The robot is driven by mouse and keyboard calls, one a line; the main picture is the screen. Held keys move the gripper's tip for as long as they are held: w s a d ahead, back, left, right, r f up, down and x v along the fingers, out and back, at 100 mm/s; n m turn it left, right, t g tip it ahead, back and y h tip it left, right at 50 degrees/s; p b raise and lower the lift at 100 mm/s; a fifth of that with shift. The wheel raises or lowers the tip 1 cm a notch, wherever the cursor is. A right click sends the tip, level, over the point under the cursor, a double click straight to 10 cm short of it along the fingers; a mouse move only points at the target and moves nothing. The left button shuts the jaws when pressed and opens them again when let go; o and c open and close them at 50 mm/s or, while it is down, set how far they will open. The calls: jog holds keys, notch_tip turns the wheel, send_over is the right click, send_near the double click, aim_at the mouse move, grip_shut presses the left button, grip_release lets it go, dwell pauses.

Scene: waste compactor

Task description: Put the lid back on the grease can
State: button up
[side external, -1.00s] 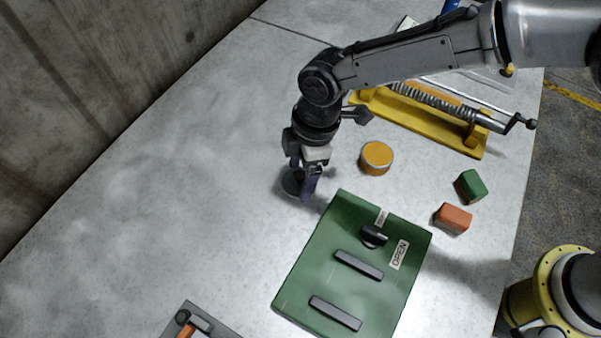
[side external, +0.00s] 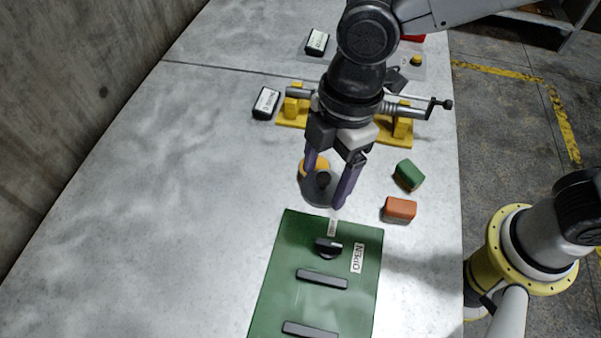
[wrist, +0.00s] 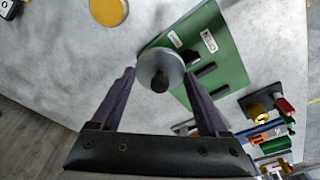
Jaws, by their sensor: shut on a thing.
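The grease can (side external: 314,163) is a short orange cylinder standing on the table, partly hidden behind the lid in the side view. In the wrist view the can (wrist: 108,10) shows at the top left, clear of the lid. The lid (side external: 317,195) is a grey disc with a dark knob. My gripper (side external: 323,188) is shut on the lid, a purple finger on either side. The lid (wrist: 172,62) also shows between the fingertips in the wrist view, flat face outward. It appears raised over the table between the can and the green panel; its exact height is unclear.
A green panel (side external: 290,260) with dark handles and a knob lies in front. A green block (side external: 408,175) and an orange-red block (side external: 400,208) sit right of the can. A yellow-based screw device (side external: 400,132) stands behind. The table's left side is clear.

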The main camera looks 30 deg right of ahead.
jog(key=shift+s+d+r+n, duration=0.1)
jog(key=shift+r+n, duration=0.05)
jog(key=shift+n, duration=0.45)
jog(key=w+d+f, duration=0.3)
jog(key=w+d, duration=0.2)
jog(key=w, duration=0.5)
jog(key=shift+s+f, duration=0.15)
jog(key=shift+f, duration=2.95)
jog(key=shift+f, duration=0.1)
jog(key=o, duration=1.2)
